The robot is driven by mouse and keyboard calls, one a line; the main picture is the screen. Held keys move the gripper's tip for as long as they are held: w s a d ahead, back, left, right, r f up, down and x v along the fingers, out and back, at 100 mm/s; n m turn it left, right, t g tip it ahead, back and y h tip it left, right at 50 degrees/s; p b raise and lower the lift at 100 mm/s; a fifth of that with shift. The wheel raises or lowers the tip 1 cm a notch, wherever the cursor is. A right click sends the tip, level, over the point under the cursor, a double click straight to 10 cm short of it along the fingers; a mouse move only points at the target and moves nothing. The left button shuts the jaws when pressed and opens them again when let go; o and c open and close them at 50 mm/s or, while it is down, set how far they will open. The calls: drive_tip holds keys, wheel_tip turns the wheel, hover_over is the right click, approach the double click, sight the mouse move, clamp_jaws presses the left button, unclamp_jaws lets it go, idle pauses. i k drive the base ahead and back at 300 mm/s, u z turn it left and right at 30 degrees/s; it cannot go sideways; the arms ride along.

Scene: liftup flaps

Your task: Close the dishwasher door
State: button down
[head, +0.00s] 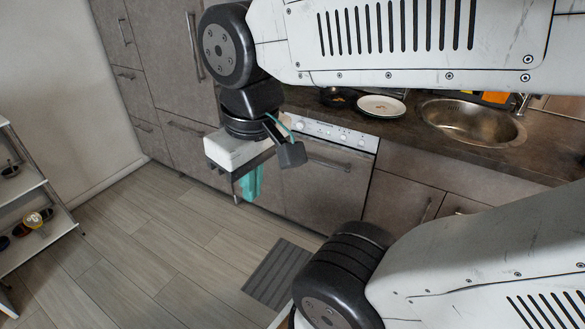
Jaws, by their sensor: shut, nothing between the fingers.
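The dishwasher (318,190) is in the middle of the head view, under the counter. It has a grey front with a long bar handle and a white control panel (335,134) with knobs above it. Its door looks upright and about flush with the cabinet fronts; my gripper and wrist hide its upper left part. My gripper (243,192) points down in front of the cabinet fronts, at the dishwasher's left side. It is shut and empty. A teal piece shows beside the fingers; I cannot tell whether it is cloth. Contact with the door cannot be told.
A sink (470,122) and a white plate (381,106) are on the dark counter (420,150). A grey mat (277,273) lies on the wood floor. A shelf rack (35,225) with small items stands at the left. My arm covers the right side.

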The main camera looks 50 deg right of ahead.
sight(329, 191)
drive_tip(key=u, duration=0.35)
drive_tip(key=k, duration=1.2)
drive_tip(key=z, duration=1.25)
drive_tip(key=i, duration=1)
drive_tip(key=z, duration=0.05)
